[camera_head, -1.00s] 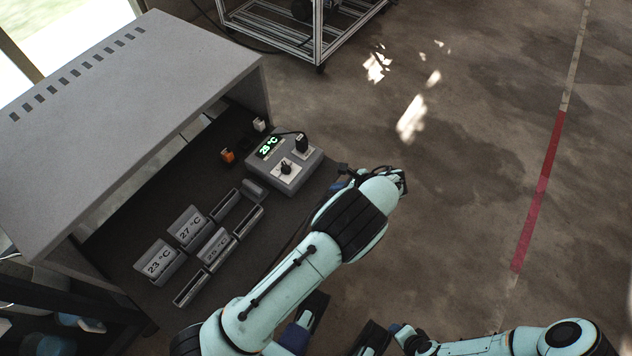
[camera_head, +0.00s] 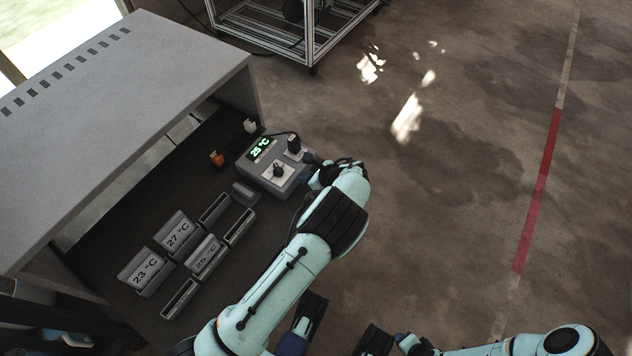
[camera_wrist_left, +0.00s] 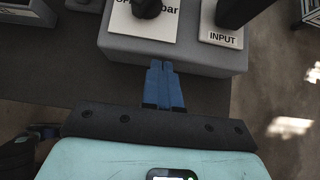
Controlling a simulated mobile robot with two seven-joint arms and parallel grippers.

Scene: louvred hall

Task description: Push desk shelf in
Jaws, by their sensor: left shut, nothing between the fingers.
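The dark desk shelf (camera_head: 140,207) sits under a grey hood, with its right part out past the hood. A grey control box (camera_head: 270,187) reading 25 °C stands on it, near the shelf's far right end. My left gripper (camera_head: 312,172) is at the right side of this box, its fingers partly hidden by the wrist. In the left wrist view its blue fingers (camera_wrist_left: 163,85) are together and empty, pointing at the box's side (camera_wrist_left: 170,54). Whether they touch it I cannot tell. My right gripper (camera_head: 405,342) is low in the head view, its fingers unclear.
Several grey holders marked with temperatures, such as 27 °C (camera_head: 178,234), stand on the shelf. An orange piece (camera_head: 216,158) and a white piece (camera_head: 250,125) are near the hood. A metal frame cart (camera_head: 311,45) stands behind. The floor to the right is clear.

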